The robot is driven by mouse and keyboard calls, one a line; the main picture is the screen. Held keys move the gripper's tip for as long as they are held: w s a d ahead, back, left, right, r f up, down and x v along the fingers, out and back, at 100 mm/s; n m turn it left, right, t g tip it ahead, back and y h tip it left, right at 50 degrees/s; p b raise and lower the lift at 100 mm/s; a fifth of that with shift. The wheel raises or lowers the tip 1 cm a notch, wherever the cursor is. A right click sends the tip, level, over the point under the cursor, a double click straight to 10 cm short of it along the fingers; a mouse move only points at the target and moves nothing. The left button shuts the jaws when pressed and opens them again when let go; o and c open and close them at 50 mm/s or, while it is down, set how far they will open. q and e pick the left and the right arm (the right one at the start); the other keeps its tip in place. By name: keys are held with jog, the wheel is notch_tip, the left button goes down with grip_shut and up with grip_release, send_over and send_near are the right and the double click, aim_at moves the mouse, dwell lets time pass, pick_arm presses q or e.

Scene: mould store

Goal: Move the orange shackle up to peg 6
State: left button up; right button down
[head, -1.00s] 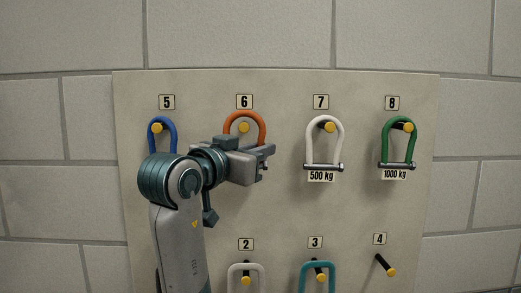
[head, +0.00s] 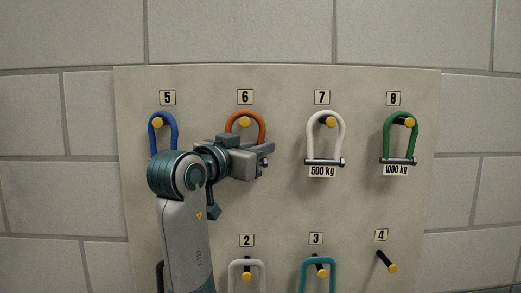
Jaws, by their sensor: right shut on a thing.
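The orange shackle (head: 262,124) is upright at peg 6, with its bow arched around the yellow-tipped peg 6 (head: 244,123), under the label 6 (head: 245,97). My right gripper (head: 264,160) is shut on the orange shackle's lower part, which the gripper hides. I cannot tell whether the bow touches the peg. My left gripper is not in view.
A blue shackle (head: 173,130) hangs at peg 5, partly behind my arm. A white shackle (head: 341,135) hangs at 7 and a green one (head: 387,138) at 8. Below, a pale shackle (head: 235,268) and a teal shackle (head: 333,270) hang at 2 and 3; peg 4 (head: 386,261) is bare.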

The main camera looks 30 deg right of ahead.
dwell(0.4)
jog(key=c, duration=1.7)
grip_release()
jog(key=shift+s+a, duration=0.1)
jog(key=shift+a, duration=0.05)
jog(key=b+v, duration=0.8)
jog(key=v, duration=0.9)
jog(key=shift+a+f+b, duration=0.1)
jog(key=shift+b, duration=0.25)
